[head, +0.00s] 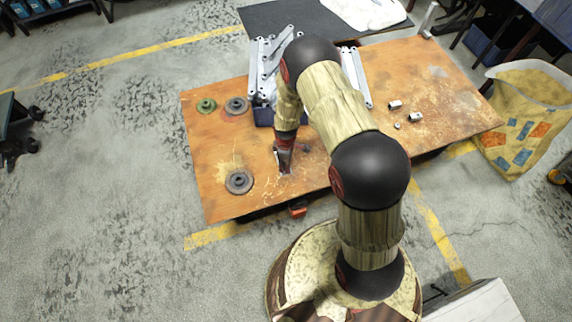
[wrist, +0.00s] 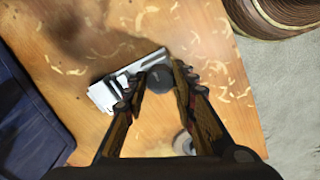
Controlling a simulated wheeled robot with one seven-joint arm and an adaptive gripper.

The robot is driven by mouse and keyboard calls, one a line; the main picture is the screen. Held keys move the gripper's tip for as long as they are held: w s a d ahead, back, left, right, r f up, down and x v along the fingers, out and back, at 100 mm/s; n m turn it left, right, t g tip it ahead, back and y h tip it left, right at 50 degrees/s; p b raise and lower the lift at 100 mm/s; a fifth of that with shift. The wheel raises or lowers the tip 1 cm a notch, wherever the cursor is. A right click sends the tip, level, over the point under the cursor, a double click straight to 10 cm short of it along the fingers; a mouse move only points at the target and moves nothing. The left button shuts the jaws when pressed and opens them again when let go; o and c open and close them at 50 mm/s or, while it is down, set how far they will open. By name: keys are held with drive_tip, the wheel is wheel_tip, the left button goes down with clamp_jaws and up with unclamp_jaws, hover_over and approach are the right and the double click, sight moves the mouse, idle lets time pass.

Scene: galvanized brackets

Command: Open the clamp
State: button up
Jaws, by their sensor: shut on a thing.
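The clamp (wrist: 103,96) is a silvery metal piece with a dark round knob (wrist: 160,78) at one end, lying on the orange wooden table. In the head view the clamp (head: 285,169) is small and partly hidden below my gripper (head: 284,158), near the table's front edge. In the wrist view my gripper (wrist: 157,86) has one finger on each side of the knob and is shut on it. The fingers cover part of the clamp, so how far it is open or shut is hard to tell.
A dark blue bin (wrist: 25,125) stands left of the clamp in the wrist view. Grey discs (head: 239,182) and a green one (head: 206,105) lie on the left of the table (head: 455,100). Metal brackets (head: 268,60) stand behind my arm. Small metal pieces (head: 395,104) lie to the right.

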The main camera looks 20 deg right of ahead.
drive_tip(key=shift+c, duration=0.2)
drive_tip(key=n, duration=0.3)
drive_tip(key=shift+n, duration=0.3)
drive_tip(key=n, duration=0.4)
drive_tip(key=shift+n, duration=0.4)
drive_tip(key=n, duration=0.9)
drive_tip(key=shift+n, duration=0.3)
drive_tip(key=o, duration=1.1)
